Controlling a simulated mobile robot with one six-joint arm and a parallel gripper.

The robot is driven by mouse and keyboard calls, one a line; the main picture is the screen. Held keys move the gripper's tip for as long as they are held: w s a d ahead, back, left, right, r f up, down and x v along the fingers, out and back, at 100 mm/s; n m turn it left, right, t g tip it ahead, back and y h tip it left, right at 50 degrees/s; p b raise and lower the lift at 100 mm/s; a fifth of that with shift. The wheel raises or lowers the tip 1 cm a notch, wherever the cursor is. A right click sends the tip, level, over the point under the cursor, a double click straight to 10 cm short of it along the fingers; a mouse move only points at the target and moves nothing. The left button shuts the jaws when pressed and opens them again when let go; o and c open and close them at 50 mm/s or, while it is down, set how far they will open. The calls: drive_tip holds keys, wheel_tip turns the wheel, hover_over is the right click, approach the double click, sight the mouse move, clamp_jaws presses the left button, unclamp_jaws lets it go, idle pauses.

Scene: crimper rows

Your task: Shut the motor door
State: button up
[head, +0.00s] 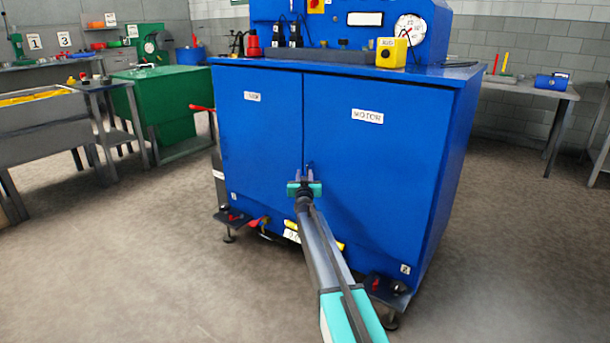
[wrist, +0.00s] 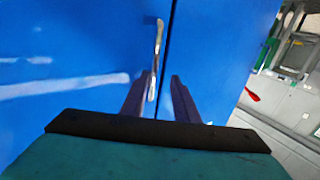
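The motor door (head: 375,165) is the right door of a blue cabinet, with a white "MOTOR" label. It looks about flush with the left door (head: 255,140). In the wrist view the motor door (wrist: 70,60) fills the left side, with a narrow dark seam beside it. Its slim metal handle (wrist: 158,50) stands upright near that seam. My gripper (head: 304,176) is at the seam, in front of the doors. In the wrist view my gripper (wrist: 160,95) has its fingers apart, with the handle's lower end close to the left finger. I cannot tell whether they touch.
A gauge (head: 410,29) and a yellow box (head: 391,52) are on the cabinet top. A red lever (head: 201,108) sticks out at the cabinet's left. Feet with dark brackets (head: 388,290) stick out at its base. The floor (head: 150,270) in front is clear.

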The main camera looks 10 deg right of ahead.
drive_tip(key=p+v, duration=0.3)
drive_tip(key=v, duration=0.9)
drive_tip(key=shift+s+a, duration=0.2)
drive_tip(key=shift+s, duration=0.1)
idle(0.4)
